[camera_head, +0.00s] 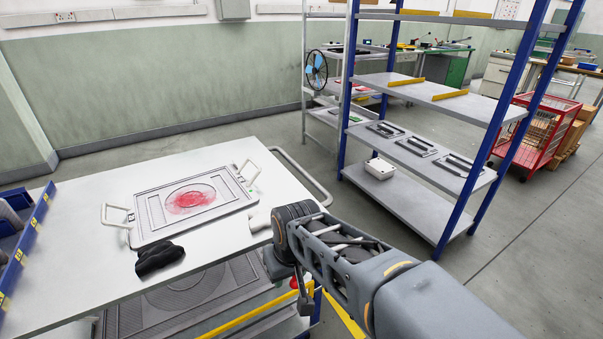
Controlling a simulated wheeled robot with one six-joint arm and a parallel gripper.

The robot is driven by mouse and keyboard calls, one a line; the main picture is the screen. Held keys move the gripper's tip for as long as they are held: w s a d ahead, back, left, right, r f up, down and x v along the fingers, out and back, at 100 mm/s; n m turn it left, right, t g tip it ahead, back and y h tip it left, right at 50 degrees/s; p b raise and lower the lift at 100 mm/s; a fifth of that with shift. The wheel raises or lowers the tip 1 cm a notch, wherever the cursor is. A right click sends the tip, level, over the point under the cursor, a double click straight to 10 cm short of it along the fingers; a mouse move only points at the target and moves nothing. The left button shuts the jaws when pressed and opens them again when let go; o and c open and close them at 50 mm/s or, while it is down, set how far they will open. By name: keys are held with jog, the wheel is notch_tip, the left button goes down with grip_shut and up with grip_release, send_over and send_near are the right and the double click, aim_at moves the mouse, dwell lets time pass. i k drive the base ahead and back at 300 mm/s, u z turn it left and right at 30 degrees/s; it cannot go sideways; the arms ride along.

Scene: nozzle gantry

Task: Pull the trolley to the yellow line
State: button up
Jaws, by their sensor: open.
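The trolley (80,212) has a white top and a lower deck, and stands at the left front. A pale tubular rail (318,187) sticks out past its far right edge; it looks like a handle. My gripper (303,292) is at the end of my arm, beside the trolley's right edge. It is open, but its fingertips are small and partly hidden by my wrist. I cannot tell whether it touches the trolley.
A framed plate (152,208) with a red round patch and a black object (158,258) lie on the trolley top. A blue-posted shelf rack (412,202) stands right of the trolley. A red cage cart (530,135) is farther right. Grey floor (530,240) is open at right.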

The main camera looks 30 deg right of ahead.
aim_at(65, 266)
jog(key=k, duration=1.2)
jog(key=z, duration=0.6)
jog(key=i, duration=0.45)
jog(key=z, duration=0.75)
jog(key=i, duration=0.95)
jog(key=u, duration=0.8)
jog(key=i, duration=0.6)
jog(key=u, duration=0.55)
